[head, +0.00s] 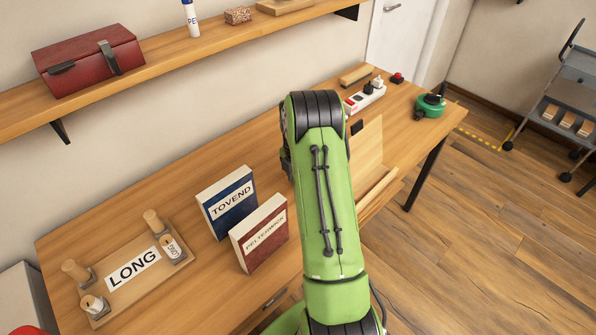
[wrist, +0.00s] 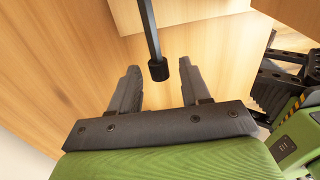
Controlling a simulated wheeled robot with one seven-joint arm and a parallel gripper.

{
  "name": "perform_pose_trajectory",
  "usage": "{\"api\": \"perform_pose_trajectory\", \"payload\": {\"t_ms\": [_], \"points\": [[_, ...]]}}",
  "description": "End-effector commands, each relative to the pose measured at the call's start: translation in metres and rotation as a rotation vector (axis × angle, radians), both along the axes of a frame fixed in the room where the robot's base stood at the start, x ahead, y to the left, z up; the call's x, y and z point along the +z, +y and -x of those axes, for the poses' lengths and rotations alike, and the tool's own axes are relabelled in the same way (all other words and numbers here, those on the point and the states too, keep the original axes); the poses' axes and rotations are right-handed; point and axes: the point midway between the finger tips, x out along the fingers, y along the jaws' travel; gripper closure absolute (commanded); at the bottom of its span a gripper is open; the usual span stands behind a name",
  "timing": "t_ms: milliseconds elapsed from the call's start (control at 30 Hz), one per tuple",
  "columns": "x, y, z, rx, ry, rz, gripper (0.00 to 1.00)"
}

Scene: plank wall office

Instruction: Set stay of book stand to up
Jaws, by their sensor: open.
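The wooden book stand (head: 368,148) is on the desk, partly hidden behind my green arm in the head view. In the wrist view, light wooden panels, seemingly of the stand (wrist: 200,10), cross the top. A dark rod ending in a black knob, seemingly the stay (wrist: 149,28), comes down from the top edge. Its knob lies between the two finger lines of my gripper (wrist: 159,72) in the picture. My gripper is open, with a gap on both sides of the knob and no visible contact. The gripper is hidden in the head view.
Two upright books, blue (head: 230,202) and red (head: 262,235), stand left of my arm. A tray labelled LONG (head: 110,292) holds several pegs at the near left. A power strip (head: 366,98) and a green tape dispenser (head: 430,106) sit at the far right. A shelf (head: 190,58) runs above.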

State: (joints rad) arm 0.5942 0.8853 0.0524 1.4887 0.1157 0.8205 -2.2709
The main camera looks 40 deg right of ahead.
Motion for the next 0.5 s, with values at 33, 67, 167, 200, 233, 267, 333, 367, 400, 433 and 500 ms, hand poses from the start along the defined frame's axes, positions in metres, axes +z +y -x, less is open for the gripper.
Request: {"api": "perform_pose_trajectory", "payload": {"t_ms": [33, 67, 167, 200, 233, 267, 333, 367, 400, 433, 500], "points": [[0.008, 0.000, -0.001, 0.000, -0.002, 0.003, 0.53], [0.013, -0.001, -0.002, 0.000, -0.004, 0.004, 0.53], [0.039, 0.000, -0.004, 0.000, -0.005, 0.005, 0.53], [0.051, -0.001, -0.004, 0.000, -0.006, 0.006, 0.53], [0.060, -0.001, -0.005, 0.001, -0.006, 0.006, 0.53], [0.069, 0.000, -0.006, 0.002, -0.006, 0.005, 0.53], [0.089, 0.000, -0.007, 0.001, -0.006, 0.006, 0.53], [0.097, 0.000, -0.008, 0.001, -0.006, 0.005, 0.53], [0.108, 0.000, -0.008, 0.000, -0.005, 0.005, 0.53], [0.116, 0.000, -0.009, 0.000, -0.005, 0.005, 0.53], [0.132, 0.000, -0.010, 0.001, -0.004, 0.004, 0.53]]}}
